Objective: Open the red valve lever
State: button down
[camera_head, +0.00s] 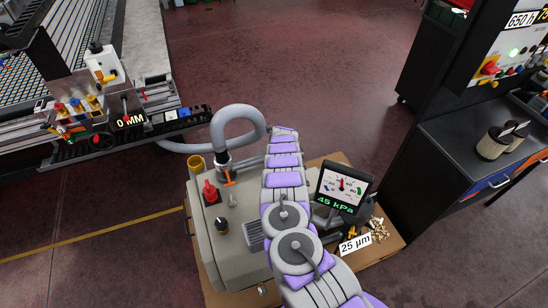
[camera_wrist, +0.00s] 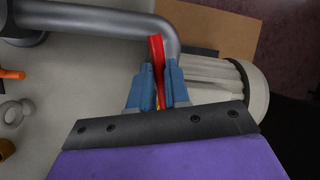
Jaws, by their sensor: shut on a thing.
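The red valve lever (camera_wrist: 156,48) shows in the wrist view as a narrow red bar standing up between the blue fingertips of my gripper (camera_wrist: 158,76). The fingers are shut on it, one on each side. A sliver of red and yellow shows lower between the fingers. Its far end lies against a bent grey pipe (camera_wrist: 95,18). The lever's base and pivot are hidden by the fingers. In the head view my purple and grey arm reaches over the pump unit (camera_head: 220,255) and hides the gripper and the lever.
A red knob (camera_head: 210,190) and an orange handle (camera_head: 229,178) stand on the unit, left of my arm. A grey hose (camera_head: 216,125) loops behind. A gauge display (camera_head: 342,187) reading 45 kPa stands close on the right. A ribbed pale cylinder (camera_wrist: 225,85) sits beside the fingers.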

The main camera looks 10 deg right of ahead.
jog(key=shift+w+m, duration=0.2)
jog(key=shift+m, duration=0.4)
jog(key=shift+d+m+h+b, duration=0.4)
jog(key=shift+b, duration=0.05)
jog(key=shift+a, duration=0.1)
jog(key=c, duration=1.1)
grip_release()
